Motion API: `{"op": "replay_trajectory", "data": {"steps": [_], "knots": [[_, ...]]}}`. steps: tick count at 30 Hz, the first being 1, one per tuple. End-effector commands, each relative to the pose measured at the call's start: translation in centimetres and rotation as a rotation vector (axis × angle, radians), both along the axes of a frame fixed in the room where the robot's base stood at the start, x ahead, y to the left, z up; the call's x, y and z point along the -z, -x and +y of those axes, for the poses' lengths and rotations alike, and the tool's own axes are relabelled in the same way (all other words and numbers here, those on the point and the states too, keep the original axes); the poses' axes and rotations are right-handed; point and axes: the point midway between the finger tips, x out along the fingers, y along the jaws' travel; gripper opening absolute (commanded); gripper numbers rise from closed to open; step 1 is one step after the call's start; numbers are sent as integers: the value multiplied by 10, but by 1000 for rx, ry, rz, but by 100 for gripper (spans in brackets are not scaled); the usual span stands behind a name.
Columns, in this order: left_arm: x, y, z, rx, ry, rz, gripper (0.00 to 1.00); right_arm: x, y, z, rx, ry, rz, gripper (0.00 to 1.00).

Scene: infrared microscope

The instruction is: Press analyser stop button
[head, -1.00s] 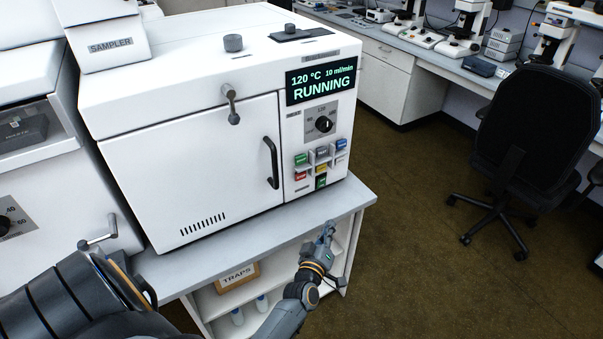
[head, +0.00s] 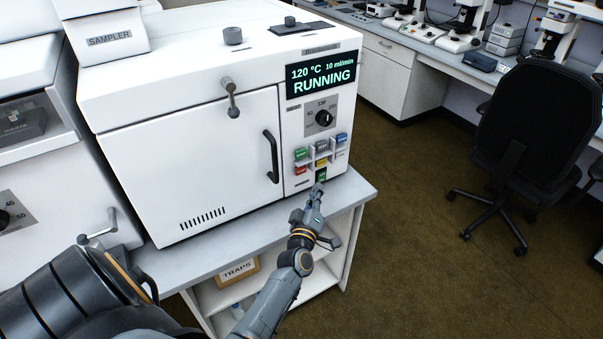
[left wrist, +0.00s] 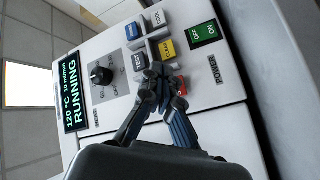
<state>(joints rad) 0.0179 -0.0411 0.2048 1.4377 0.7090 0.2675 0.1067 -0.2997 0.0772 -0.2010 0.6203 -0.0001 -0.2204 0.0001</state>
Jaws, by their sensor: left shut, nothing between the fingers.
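The white analyser (head: 190,150) stands on a grey-topped bench, its display (head: 322,77) reading "120 °C 10 ml/min RUNNING". Its red button (head: 301,170) is at the lower left of the button cluster, below a green one (head: 301,154); their lettering is too small to read. My left gripper (head: 318,188) is shut and empty, just in front of the panel below the cluster. In the left wrist view the shut fingertips (left wrist: 157,72) overlap the buttons, and part of the red button (left wrist: 181,88) shows behind a finger. I cannot tell whether they touch. My right gripper is not in view.
A yellow button (head: 321,162), a blue button (head: 341,138) and a green power switch (head: 321,176) lie close by. A dial (head: 325,118) is above and a door handle (head: 271,156) is to the left. A black chair (head: 535,130) stands on open floor at right.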

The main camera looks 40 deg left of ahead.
Motion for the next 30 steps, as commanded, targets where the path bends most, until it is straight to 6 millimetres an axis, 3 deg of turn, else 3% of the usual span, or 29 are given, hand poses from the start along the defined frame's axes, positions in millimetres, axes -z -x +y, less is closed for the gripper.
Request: {"op": "replay_trajectory", "data": {"steps": [6,12,30], "knots": [[2,-12,29,0,-2,1,0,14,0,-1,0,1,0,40],[1,-19,46,0,-1,0,0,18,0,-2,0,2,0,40],[1,-21,51,0,1,1,0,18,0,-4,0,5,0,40]]}}
